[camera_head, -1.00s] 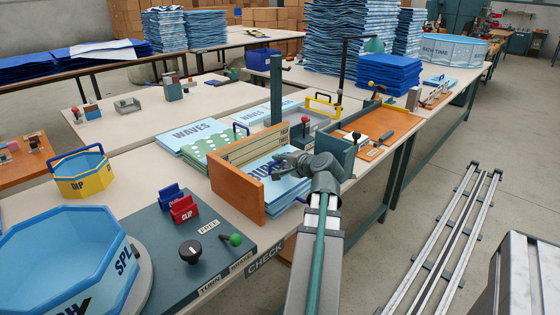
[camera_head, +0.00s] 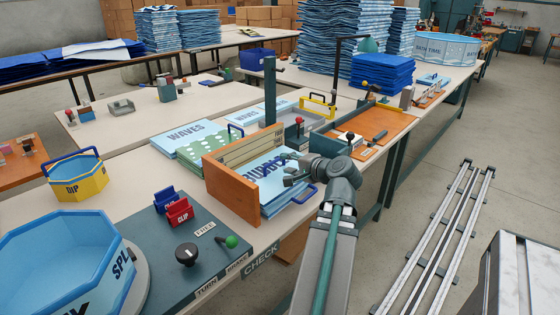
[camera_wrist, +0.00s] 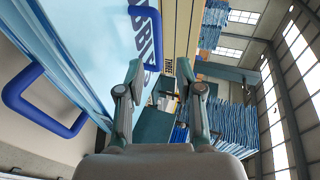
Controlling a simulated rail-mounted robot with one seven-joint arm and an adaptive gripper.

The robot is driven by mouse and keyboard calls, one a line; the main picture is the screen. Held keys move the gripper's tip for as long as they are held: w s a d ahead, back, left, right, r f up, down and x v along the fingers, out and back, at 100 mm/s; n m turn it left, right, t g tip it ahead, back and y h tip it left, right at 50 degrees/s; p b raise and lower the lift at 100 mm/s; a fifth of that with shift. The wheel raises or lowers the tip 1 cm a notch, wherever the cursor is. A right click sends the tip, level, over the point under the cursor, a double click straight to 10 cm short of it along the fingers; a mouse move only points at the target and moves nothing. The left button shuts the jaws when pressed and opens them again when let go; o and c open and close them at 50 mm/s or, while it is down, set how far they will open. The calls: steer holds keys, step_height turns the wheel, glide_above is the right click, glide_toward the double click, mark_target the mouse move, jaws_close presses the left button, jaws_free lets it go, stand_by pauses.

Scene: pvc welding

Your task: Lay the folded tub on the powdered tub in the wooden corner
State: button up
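The wooden corner (camera_head: 230,187) stands on the near table, an orange-brown wall meeting a paler slatted wall. A light blue folded tub lettered "BUBB..." (camera_head: 265,172) lies flat in it, with layered edges at its near side and a blue handle (camera_head: 306,196) sticking out. I cannot tell how many tubs lie there, and no powder can be made out. My gripper (camera_head: 289,176) is over the tub's right part.
The red clip (camera_head: 180,212) and check panel (camera_head: 215,270) are at front left. An orange board (camera_head: 385,125) is at right.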

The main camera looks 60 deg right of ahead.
steer(key=shift+b+v, duration=0.35)
steer(key=shift+v, duration=1.75)
